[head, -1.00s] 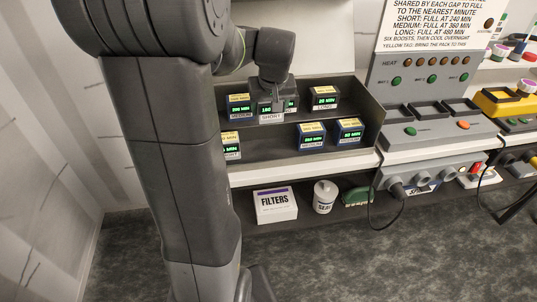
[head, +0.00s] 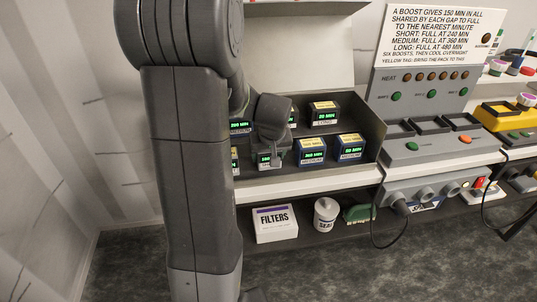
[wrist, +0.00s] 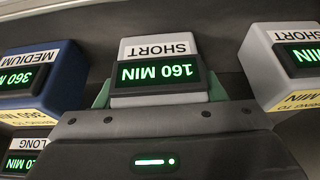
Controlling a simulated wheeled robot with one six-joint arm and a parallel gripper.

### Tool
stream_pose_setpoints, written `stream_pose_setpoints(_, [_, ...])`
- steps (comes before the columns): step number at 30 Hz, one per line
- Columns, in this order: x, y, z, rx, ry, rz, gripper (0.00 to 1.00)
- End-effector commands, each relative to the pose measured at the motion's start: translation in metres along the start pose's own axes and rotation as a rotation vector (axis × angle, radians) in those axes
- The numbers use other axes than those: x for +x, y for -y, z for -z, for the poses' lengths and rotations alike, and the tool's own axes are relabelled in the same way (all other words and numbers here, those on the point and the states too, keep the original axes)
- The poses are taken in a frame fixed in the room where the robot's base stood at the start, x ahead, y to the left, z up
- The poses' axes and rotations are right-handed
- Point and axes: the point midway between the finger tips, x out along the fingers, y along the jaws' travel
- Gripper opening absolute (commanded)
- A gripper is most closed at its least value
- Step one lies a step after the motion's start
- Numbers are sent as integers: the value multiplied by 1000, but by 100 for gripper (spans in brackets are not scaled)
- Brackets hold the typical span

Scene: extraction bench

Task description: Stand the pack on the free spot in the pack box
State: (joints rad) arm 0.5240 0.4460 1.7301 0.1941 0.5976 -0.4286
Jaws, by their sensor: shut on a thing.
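The pack (wrist: 155,48) is grey, with a SHORT label and a green 160 MIN display. In the head view it is upright in the front row of the dark pack box (head: 375,125). My gripper (wrist: 160,95) is shut on it, with green finger pads at its sides; in the head view my gripper (head: 268,145) is over the front row. A blue MEDIUM pack (head: 312,152) reading 360 MIN is on its right, and another SHORT pack (wrist: 288,62) is on its other side. Gaps show on both sides. I cannot tell whether its base touches the box floor.
Another MEDIUM pack (head: 350,148) stands at the front right. A LONG pack (head: 323,114) and others stand in the back row, partly hidden by my arm. A charging station (head: 425,140) is to the right. The FILTERS box (head: 274,224) and a white tub (head: 325,214) are below.

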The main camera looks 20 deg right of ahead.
Motion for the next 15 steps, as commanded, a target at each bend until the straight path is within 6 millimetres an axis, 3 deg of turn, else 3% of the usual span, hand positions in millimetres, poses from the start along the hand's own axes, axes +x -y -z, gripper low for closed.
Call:
stream_pose_setpoints(10, [4,0,-1,0,-4,-1,26])
stream_pose_setpoints(11, [4,0,-1,0,-2,-1,66])
stream_pose_setpoints(14, [3,0,-1,0,-2,-1,85])
stream_pose_setpoints(15, [3,0,-1,0,-2,-1,85])
